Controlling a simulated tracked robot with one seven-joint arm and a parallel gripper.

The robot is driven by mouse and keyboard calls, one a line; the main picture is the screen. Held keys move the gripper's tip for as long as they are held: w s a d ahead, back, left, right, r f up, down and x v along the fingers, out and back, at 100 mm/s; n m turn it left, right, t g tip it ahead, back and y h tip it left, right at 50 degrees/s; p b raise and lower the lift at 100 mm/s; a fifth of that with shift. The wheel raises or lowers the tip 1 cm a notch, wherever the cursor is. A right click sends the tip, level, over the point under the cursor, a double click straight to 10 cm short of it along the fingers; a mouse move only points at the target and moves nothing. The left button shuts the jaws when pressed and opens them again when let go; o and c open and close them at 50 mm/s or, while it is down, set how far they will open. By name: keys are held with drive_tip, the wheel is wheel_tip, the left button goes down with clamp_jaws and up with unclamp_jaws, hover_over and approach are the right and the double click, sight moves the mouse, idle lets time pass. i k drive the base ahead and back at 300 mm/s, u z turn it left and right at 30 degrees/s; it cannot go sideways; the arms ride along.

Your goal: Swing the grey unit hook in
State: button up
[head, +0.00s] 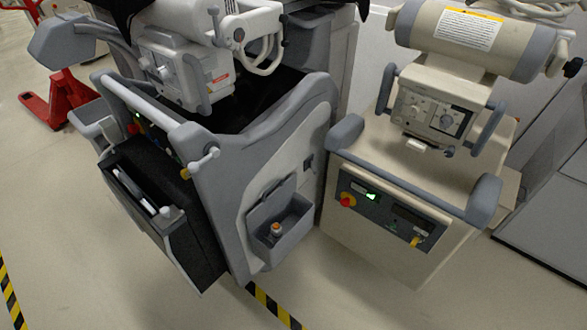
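The grey unit (232,190) is a mobile cart at centre left, with a light side panel. A small light-grey hook-like piece (205,158) sticks out at its front corner, by the end of the handle bar. A small dark fitting (308,163) sits on the side panel; I cannot tell which of these is the hook. The light-grey piece appears to point outward, away from the unit. My gripper is not in view.
A beige unit (385,230) stands close on the right. An open dark bin (150,190) hangs on the grey unit's front, and a small open tray (285,243) on its side. A red pallet jack (65,95) is behind left.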

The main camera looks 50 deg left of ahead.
sight(311, 164)
drive_tip(key=u, duration=0.05)
drive_tip(key=i, duration=0.15)
drive_tip(key=u, duration=1.95)
drive_tip(key=i, duration=0.25)
drive_tip(key=u, duration=0.55)
drive_tip(key=i, duration=0.8)
drive_tip(key=z, duration=1.5)
drive_tip(key=k, duration=0.15)
drive_tip(key=u, duration=0.15)
